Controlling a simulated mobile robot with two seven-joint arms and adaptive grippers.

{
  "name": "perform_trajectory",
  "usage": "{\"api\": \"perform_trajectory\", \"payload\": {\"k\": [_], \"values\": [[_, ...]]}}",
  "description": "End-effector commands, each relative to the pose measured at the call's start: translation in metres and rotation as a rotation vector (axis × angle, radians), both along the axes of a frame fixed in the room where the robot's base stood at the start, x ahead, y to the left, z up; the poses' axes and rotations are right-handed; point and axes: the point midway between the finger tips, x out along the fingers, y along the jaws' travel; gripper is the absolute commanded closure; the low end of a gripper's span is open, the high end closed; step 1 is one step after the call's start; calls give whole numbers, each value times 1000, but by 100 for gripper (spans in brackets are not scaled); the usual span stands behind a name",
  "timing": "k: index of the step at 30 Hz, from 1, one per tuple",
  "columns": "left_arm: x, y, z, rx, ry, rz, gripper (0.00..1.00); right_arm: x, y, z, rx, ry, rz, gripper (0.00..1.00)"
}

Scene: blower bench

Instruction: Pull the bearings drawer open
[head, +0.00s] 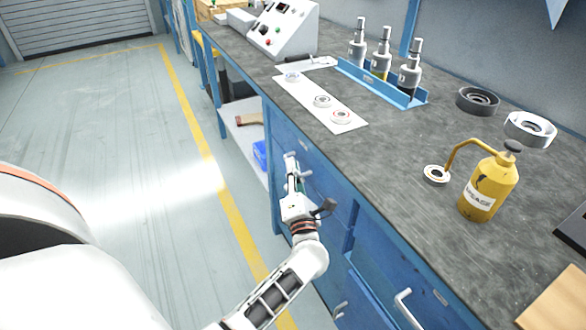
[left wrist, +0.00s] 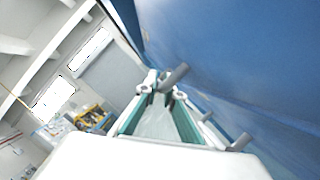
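The blue drawer front (head: 290,132) under the near edge of the bench faces my left gripper (head: 293,160). No drawer label is readable, so I cannot tell the bearings drawer by name. The left gripper is at this front, with its fingers apart. In the left wrist view its two fingertips (left wrist: 163,92) show a gap between them. A grey handle (left wrist: 175,76) shows at and just beyond the fingertips, beside the blue front (left wrist: 235,60). I cannot tell whether the fingers touch the handle. The drawer looks shut. My right gripper is out of view.
Another handle (head: 405,308) sticks out of the blue cabinet nearer to me. On the grey benchtop (head: 385,150) are a yellow oil can (head: 488,188), a white strip with rings (head: 305,92) and a blue tray (head: 380,85). The floor to the left (head: 110,120) is clear.

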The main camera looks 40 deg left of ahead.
Motion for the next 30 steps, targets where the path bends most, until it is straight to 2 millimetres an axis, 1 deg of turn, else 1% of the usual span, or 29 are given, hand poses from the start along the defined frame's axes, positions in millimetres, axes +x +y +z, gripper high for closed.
{"api": "perform_trajectory", "payload": {"k": [5, 8, 11, 14, 17, 22, 25, 30], "values": [[-3, 1, 1, 1, -1, 1, 100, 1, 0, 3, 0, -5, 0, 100], [-10, 4, 3, 1, -2, 0, 100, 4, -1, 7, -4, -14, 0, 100], [-22, 9, 4, 2, -2, 1, 100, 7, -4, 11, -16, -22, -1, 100], [-40, 17, 6, 1, -6, 1, 100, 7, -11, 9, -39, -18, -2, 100], [-62, 26, 8, 3, -6, 1, 100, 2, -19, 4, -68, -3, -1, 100], [-106, 44, 8, 2, -7, 1, 100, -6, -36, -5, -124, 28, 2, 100], [-132, 55, 7, 3, -4, 0, 100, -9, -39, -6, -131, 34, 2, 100], [-171, 71, 5, 1, -4, -1, 100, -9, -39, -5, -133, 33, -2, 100]]}}
